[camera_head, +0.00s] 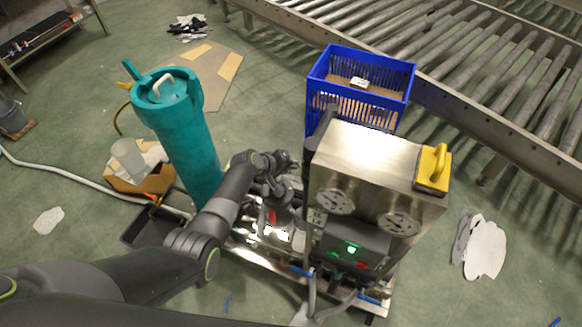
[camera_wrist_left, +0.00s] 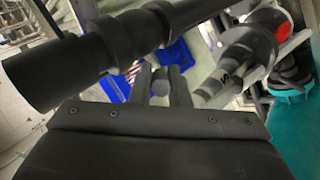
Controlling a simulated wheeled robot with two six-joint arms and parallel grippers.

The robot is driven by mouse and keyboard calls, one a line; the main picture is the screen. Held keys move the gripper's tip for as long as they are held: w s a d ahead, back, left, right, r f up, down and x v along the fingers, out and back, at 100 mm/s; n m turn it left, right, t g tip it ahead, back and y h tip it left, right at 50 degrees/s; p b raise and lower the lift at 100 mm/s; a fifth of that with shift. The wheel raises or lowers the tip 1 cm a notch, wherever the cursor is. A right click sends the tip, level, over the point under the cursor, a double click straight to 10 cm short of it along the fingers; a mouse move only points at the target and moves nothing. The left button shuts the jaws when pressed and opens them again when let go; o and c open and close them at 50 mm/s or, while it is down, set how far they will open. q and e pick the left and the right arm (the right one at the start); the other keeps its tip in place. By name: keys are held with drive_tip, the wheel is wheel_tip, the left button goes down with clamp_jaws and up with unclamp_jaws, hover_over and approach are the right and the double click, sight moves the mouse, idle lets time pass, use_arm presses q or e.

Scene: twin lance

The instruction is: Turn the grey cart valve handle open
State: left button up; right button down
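The cart (camera_head: 375,180) carries a steel box with two round gauges and a green light. My left gripper (camera_head: 281,187) is at the left side of this box, small and partly hidden in the head view. In the left wrist view its two dark fingers (camera_wrist_left: 161,78) stand apart. A grey, round-ended piece (camera_wrist_left: 160,88) shows between them, possibly the valve handle; I cannot tell whether the fingers touch it. A thick dark pipe (camera_wrist_left: 130,38) with collars crosses above the fingers. The handle cannot be made out clearly in the head view. My right gripper is not in view.
A teal cylinder (camera_head: 185,130) stands left of the cart. A blue crate (camera_head: 326,75) is behind it, before a roller conveyor (camera_head: 480,60). A yellow handle (camera_head: 434,168) sits on the box's right. A cardboard box (camera_head: 140,170) lies left. Floor at right is mostly free.

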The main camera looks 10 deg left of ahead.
use_arm(q)
drive_tip(key=o, duration=0.4)
drive_tip(key=shift+r, duration=0.1)
drive_tip(key=shift+r, duration=0.1)
drive_tip(key=shift+s+a+r+p, duration=0.3)
drive_tip(key=shift+s+r+p, duration=0.05)
drive_tip(key=shift+r, duration=0.1)
drive_tip(key=shift+p+v, duration=0.65)
drive_tip(key=shift+v, duration=7.3)
drive_tip(key=shift+c, duration=0.4)
